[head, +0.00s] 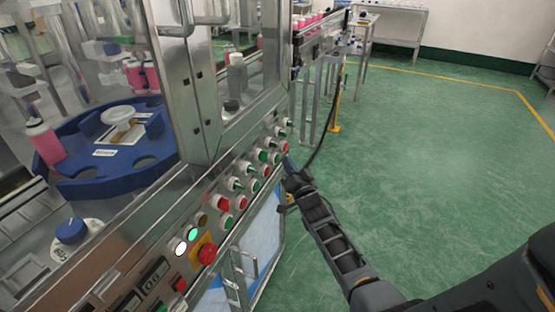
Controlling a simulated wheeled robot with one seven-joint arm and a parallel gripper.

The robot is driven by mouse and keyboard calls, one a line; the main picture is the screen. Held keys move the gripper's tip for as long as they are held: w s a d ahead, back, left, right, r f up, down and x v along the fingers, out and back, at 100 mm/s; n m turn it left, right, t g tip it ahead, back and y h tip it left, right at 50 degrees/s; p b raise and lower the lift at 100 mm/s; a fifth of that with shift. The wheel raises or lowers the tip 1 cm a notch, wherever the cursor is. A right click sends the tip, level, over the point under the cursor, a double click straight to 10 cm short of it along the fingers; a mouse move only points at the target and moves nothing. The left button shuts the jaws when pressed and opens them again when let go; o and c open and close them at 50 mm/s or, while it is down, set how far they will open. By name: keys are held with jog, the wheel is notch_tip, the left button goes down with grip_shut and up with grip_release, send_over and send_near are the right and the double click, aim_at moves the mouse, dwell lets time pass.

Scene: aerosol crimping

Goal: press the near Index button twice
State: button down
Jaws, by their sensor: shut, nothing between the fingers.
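The control panel (214,216) of the machine runs diagonally along its front, with rows of green and red buttons and switches. The labels are too small to read, so I cannot tell which button is the near Index one. My arm reaches in from the lower right. My gripper (289,163) is shut and empty at the far end of the panel, close to a red button (284,147). I cannot tell whether it touches the panel. A green button (228,221) and a red button (223,203) sit nearer, clear of the gripper.
A red emergency stop (207,253) on a yellow plate and lit white (181,249) and green lamps sit at the near end. A blue rotary table (90,184) with pink bottles lies behind the frame. A dark cable hangs beside my gripper. Green floor (430,150) is open at right.

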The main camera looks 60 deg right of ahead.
jog(key=shift+s+d+p, duration=0.2)
jog(key=shift+s+p, duration=1.3)
jog(key=shift+s, duration=1)
jog(key=s+a+n+t+y, duration=0.1)
jog(key=s+a+n+y, duration=0.3)
jog(key=a, duration=1)
jog(key=s+a+n+y, duration=0.25)
jog(key=s+a, duration=0.35)
jog(key=a, duration=0.8)
jog(key=s+a+r+n+g+y, duration=0.1)
jog(key=s+a+r+n+y, duration=0.5)
jog(key=s+a+r, duration=0.8)
notch_tip(320, 180, up, 4)
jog(key=s+n, duration=0.2)
jog(key=n, duration=0.1)
jog(key=shift+a+r, duration=0.15)
jog(key=shift+a, duration=0.05)
